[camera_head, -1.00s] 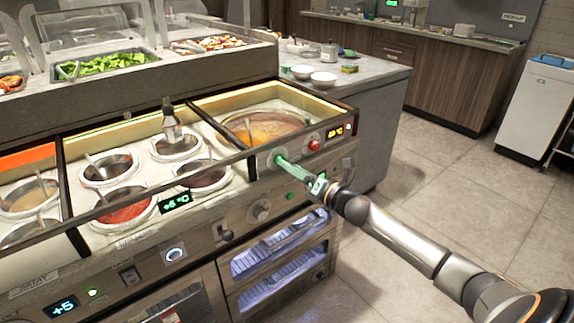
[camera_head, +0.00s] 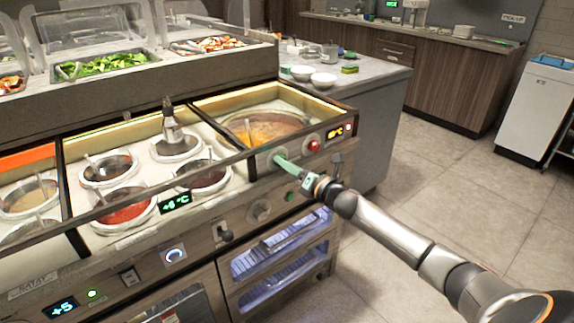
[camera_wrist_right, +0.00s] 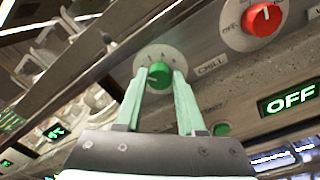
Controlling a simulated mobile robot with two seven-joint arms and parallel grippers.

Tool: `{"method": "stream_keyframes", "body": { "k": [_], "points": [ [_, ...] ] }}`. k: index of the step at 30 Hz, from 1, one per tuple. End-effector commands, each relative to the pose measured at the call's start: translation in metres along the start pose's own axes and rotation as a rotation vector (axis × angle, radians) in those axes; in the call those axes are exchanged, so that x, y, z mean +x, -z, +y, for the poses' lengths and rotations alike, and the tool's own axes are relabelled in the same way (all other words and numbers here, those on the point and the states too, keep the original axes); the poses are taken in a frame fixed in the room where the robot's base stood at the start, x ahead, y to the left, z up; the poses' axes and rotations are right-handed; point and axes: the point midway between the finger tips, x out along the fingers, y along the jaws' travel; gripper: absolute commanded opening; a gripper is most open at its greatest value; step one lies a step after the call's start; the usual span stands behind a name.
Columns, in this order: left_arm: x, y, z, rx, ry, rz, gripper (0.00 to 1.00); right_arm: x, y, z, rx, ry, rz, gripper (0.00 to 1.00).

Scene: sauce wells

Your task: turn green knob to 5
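The green knob (camera_wrist_right: 159,75) sits on a round white dial plate with small marks, beside a label reading CHILL, in the right wrist view. Its pointer and the number it points at are too small to read. My right gripper (camera_wrist_right: 160,72) has its two green fingers on either side of the knob, with slight gaps showing, so it looks open around it. In the head view the right gripper (camera_head: 282,161) reaches the counter's front panel and hides the green knob. My left gripper is not in view.
A red knob (camera_wrist_right: 264,18) and a display reading OFF (camera_wrist_right: 291,98) are close by, with a green button (camera_wrist_right: 221,129) below. In the head view, a display reads +6 °C (camera_head: 175,203) and another reads +5 (camera_head: 61,307). The floor at right is clear.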

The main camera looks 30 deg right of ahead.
Motion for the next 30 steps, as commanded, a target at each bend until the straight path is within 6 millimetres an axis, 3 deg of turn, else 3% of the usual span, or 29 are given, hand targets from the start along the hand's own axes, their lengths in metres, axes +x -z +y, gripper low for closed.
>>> {"method": "stream_keyframes", "body": {
  "k": [1,9,20,30],
  "points": [
    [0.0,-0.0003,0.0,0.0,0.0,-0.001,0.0,-0.0001,0.0001,0.0001,0.0,0.0,0.0,0.29],
    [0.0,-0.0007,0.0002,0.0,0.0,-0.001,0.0,-0.0001,0.0001,0.0001,0.0,0.0,0.0,0.0],
    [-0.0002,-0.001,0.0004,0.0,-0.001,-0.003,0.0,-0.0002,0.0001,0.0001,0.015,-0.001,0.0,0.0],
    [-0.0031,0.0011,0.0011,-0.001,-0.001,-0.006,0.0,-0.0001,0.0,-0.0001,0.186,-0.006,-0.008,0.0]
  ]
}}
